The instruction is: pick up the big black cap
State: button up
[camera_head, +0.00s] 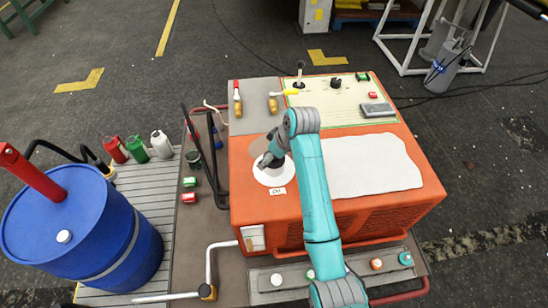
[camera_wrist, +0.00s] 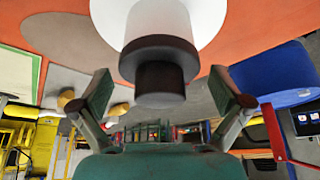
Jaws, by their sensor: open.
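In the wrist view, the big black cap (camera_wrist: 160,59) is a dark stepped cylinder fixed to the end of a white cylindrical body (camera_wrist: 160,18). The cap's narrower end points toward my gripper (camera_wrist: 161,76). My gripper is open, with one finger on each side of the cap and visible gaps between. It holds nothing. In the head view, my gripper (camera_head: 268,160) is over the white disc (camera_head: 274,177) on the orange machine (camera_head: 262,207), and the arm and gripper mostly hide the cap there.
A control panel (camera_head: 350,93) with a joystick and knobs lies behind my gripper. A white sheet (camera_head: 375,165) is to the right. A blue barrel (camera_head: 75,225) stands at the left.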

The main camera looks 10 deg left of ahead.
jog(key=shift+a+f, duration=0.1)
jog(key=shift+f, duration=0.1)
jog(key=c, duration=1.3)
jog(key=shift+r, duration=0.15)
